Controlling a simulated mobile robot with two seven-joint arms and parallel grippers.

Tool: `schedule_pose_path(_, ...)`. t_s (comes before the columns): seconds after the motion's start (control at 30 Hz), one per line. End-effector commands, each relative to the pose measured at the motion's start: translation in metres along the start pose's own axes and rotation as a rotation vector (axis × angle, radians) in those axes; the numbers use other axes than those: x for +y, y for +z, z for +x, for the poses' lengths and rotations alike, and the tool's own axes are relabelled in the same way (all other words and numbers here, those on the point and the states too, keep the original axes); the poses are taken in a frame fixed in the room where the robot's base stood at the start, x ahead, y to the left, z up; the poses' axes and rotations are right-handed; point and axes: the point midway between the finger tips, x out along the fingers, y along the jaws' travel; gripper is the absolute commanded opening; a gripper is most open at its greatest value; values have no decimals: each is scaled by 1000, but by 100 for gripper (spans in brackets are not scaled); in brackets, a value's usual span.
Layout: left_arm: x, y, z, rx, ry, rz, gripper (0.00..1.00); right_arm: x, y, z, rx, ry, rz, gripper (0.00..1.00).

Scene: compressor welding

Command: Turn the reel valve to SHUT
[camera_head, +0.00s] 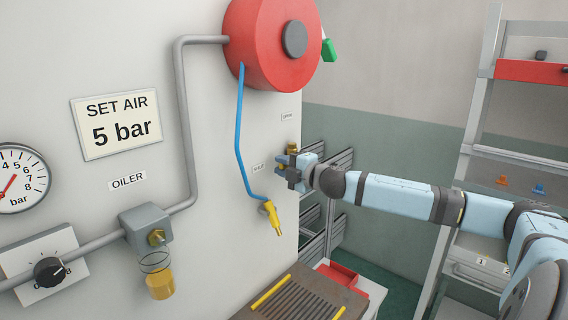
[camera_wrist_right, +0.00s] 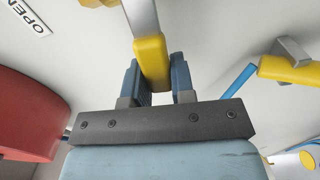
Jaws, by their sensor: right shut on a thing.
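The reel valve (camera_head: 292,148) shows as a small brass part near the right edge of the grey-white wall panel. An OPEN label (camera_head: 287,116) is above it and a SHUT label (camera_head: 258,168) is at its lower left. My right gripper (camera_head: 286,174) reaches in from the right, just below the brass part. In the right wrist view, my right gripper's dark blue fingers (camera_wrist_right: 156,85) are on either side of the yellow grip (camera_wrist_right: 151,60) of a metal lever and are shut on it. In the head view the gripper hides most of the lever. My left gripper is not in view.
The red hose reel (camera_head: 262,45) is above, with a blue hose (camera_head: 240,130) hanging to a yellow nozzle (camera_head: 273,219) left of my right gripper. A slatted bench (camera_head: 300,298) is below. Shelving (camera_head: 478,110) stands at the right behind my arm.

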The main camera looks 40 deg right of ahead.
Motion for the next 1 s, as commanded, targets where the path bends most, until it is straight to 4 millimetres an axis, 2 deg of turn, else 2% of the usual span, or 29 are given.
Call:
schedule_pose_path(0.3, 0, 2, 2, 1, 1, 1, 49, -6, 1, 0, -1, 0, -86, 0)
schedule_pose_path(0.73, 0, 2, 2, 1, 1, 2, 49, -8, 1, 0, -1, -1, -98, 0)
schedule_pose_path(0.77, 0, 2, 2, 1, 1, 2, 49, -8, 1, 0, -1, -1, -98, 26)
schedule_pose_path(0.87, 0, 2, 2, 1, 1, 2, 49, -8, 1, 0, -1, -1, -97, 49)
schedule_pose_path(1.0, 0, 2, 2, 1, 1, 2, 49, -7, 1, 0, -1, -1, -96, 49)
